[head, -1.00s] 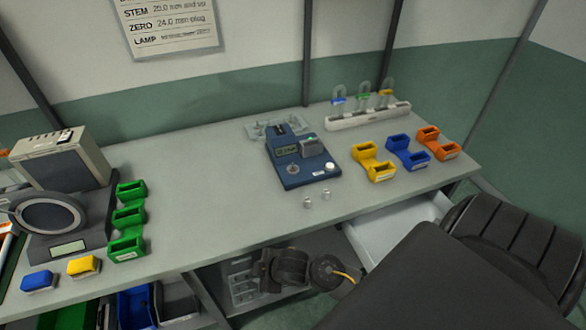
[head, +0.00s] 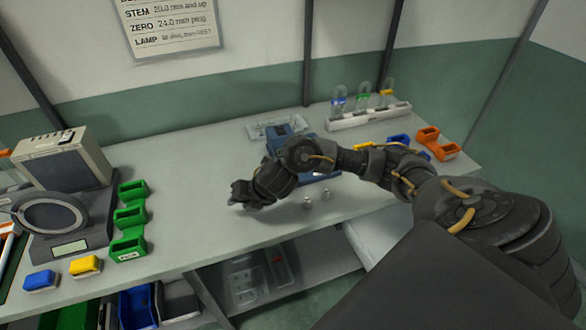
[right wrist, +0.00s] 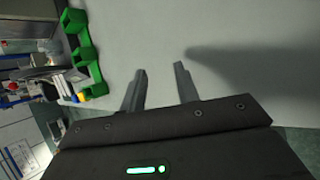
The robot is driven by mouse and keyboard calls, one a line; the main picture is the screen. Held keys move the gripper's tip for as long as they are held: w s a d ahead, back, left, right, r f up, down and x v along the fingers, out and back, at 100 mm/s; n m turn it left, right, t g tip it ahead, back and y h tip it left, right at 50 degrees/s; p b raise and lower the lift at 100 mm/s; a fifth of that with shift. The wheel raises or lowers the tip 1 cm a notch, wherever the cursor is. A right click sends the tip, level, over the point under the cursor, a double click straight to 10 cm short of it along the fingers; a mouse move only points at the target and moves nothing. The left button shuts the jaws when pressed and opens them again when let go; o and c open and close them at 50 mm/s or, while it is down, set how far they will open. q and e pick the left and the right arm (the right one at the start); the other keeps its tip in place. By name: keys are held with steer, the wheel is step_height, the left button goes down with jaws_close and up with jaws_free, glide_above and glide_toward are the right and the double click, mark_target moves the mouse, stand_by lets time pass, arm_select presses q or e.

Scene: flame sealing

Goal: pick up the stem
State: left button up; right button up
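Two small greyish pieces (head: 306,203) stand on the bench in front of the blue gauge device (head: 325,168); I cannot tell which, if either, is the stem. Several clear glass pieces with coloured bands (head: 338,103) stand upright in a white rack (head: 369,118) at the back. My right gripper (head: 238,194) is over the bench, left of the two small pieces. In the right wrist view its two fingers (right wrist: 161,80) are apart with nothing between them. My right arm hides much of the blue device. My left gripper is not in view.
Green holders (head: 130,215) stand at the left beside a dark round-topped device (head: 48,212). An open white drawer (head: 375,235) juts out below the bench. The bench's left middle is clear.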

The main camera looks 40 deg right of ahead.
steer(key=d+r+n+g+h, duration=0.15)
steer(key=d+r, duration=0.35)
steer(key=d, duration=0.6)
steer(key=d+r+n+g+h, duration=0.1)
steer(key=d+r+n+h, duration=0.2)
steer(key=d, duration=0.9)
steer(key=shift+m, duration=0.65)
steer(key=b+x, duration=0.1)
steer(key=x, duration=0.1)
steer(key=b+x, duration=0.1)
steer(key=x, duration=0.2)
steer(key=shift+w+a+r, duration=0.1)
steer(key=shift+w+a, duration=0.05)
steer(key=shift+w, duration=0.15)
steer(key=shift+w+f, duration=0.1)
steer(key=shift+f, duration=0.3)
steer(key=x, duration=0.3)
steer(key=shift+w+a+f+p, duration=0.15)
steer(key=shift+f+p, duration=0.1)
steer(key=shift+p, duration=0.15)
steer(key=shift+w+f, duration=0.15)
steer(key=shift+f, duration=0.25)
